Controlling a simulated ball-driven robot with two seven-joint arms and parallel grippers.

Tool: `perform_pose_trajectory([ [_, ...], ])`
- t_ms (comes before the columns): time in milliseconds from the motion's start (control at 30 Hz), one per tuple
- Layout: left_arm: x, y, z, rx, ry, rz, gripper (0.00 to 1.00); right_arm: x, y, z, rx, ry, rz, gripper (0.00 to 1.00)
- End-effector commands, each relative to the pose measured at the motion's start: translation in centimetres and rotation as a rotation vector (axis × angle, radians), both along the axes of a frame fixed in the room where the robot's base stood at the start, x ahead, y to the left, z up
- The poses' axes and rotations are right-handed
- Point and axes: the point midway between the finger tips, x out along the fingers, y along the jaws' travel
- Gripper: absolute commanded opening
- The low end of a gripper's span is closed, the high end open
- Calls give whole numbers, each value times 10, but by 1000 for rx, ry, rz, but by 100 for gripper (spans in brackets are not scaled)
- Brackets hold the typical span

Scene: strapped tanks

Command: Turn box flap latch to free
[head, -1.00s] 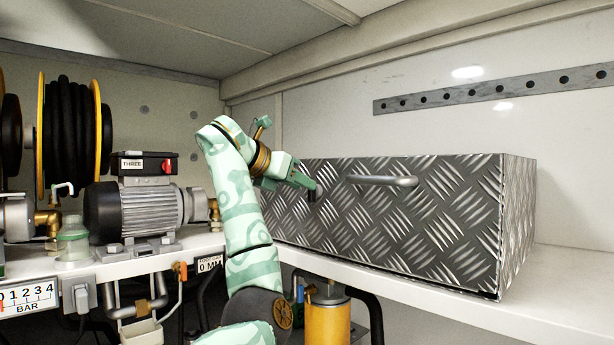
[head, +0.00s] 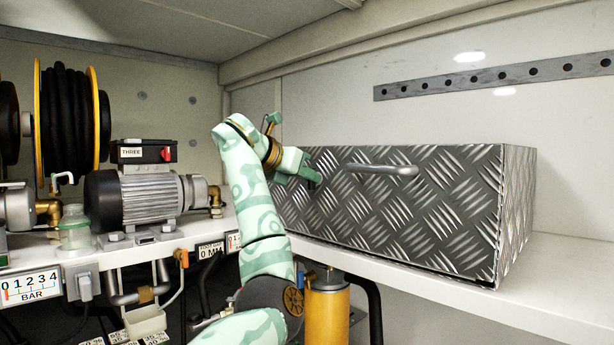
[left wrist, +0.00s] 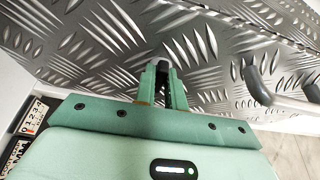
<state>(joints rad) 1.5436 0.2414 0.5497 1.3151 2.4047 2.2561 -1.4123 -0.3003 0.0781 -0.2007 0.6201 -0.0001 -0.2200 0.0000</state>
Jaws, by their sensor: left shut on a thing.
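The box (head: 400,215) is a diamond-plate metal chest on the white shelf, with a grey bar handle (head: 382,169) on its front. My left gripper (head: 312,178) is at the upper left of the box front. In the left wrist view the gripper (left wrist: 163,80) is shut on a small dark latch (left wrist: 163,66) against the patterned metal, left of the handle (left wrist: 262,85). The fingers hide most of the latch, so its angle cannot be told. My right gripper is not in view.
A grey motor pump (head: 140,195) and a hose reel (head: 70,125) stand to the left. A yellow cylinder (head: 328,310) is below the shelf (head: 420,275). A perforated rail (head: 490,78) is on the back wall. The shelf right of the box is clear.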

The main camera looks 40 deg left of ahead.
Motion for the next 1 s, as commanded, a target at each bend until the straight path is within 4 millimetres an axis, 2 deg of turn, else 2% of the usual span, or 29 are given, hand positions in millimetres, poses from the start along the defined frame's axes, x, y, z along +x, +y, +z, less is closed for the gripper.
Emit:
perform_pose_trajectory([
  [367, 0, 2, 0, -195, 13, 0, 0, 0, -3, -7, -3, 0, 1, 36],
  [1000, 0, 8, -3, -796, 64, -3, 0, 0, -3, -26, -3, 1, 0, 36],
])
